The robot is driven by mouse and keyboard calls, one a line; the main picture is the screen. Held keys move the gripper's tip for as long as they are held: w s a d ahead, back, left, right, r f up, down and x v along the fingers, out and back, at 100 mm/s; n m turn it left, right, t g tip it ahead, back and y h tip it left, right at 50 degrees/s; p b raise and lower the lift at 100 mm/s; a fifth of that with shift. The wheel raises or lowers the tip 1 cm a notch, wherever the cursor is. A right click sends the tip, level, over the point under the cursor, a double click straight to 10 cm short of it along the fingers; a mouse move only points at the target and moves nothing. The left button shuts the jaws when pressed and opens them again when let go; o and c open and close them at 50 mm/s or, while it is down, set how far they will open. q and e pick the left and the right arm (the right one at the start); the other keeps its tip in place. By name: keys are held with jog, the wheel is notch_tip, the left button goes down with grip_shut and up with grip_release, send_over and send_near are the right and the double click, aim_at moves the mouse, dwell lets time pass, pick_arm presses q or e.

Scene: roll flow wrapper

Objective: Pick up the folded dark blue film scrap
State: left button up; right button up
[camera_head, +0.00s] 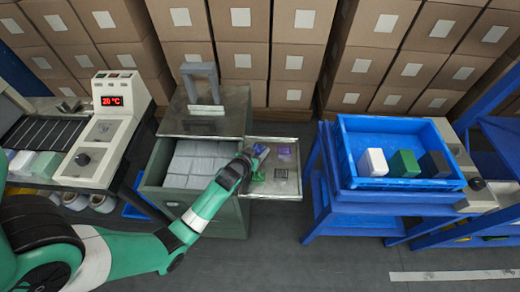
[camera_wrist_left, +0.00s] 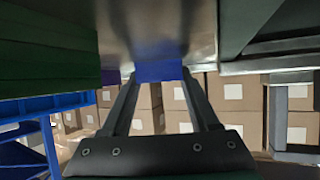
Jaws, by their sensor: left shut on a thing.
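My left gripper (camera_head: 251,157) reaches over the steel side tray (camera_head: 287,190) of the green cabinet. It is shut on the folded dark blue film scrap (camera_wrist_left: 158,71), which sits between the two fingertips in the left wrist view. In the head view a small bluish piece, likely this scrap (camera_head: 261,150), shows at the fingertips, partly hidden by the gripper. I cannot tell whether it touches the tray. My right gripper is not in view.
A purple piece (camera_head: 284,153), a green piece (camera_head: 258,175) and another small purple piece (camera_head: 281,173) lie on the tray. The open cabinet drawer (camera_head: 182,182) is left of it. A blue crate (camera_head: 400,184) with three blocks stands right. Cardboard boxes (camera_head: 240,60) line the back.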

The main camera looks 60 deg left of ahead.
aim_at(258, 151)
pick_arm(q)
jog(key=r+p, duration=0.2)
jog(key=r, duration=0.1)
jog(key=r+p, duration=0.1)
jog(key=shift+s+d+r, duration=0.2)
jog(key=shift+s+r, duration=0.1)
jog(key=shift+r, duration=0.05)
jog(key=p+v, duration=0.5)
jog(key=v, duration=1)
jog(key=shift+s+a+r+p, duration=0.15)
jog(key=shift+s+r+p, duration=0.2)
jog(key=shift+r, duration=0.15)
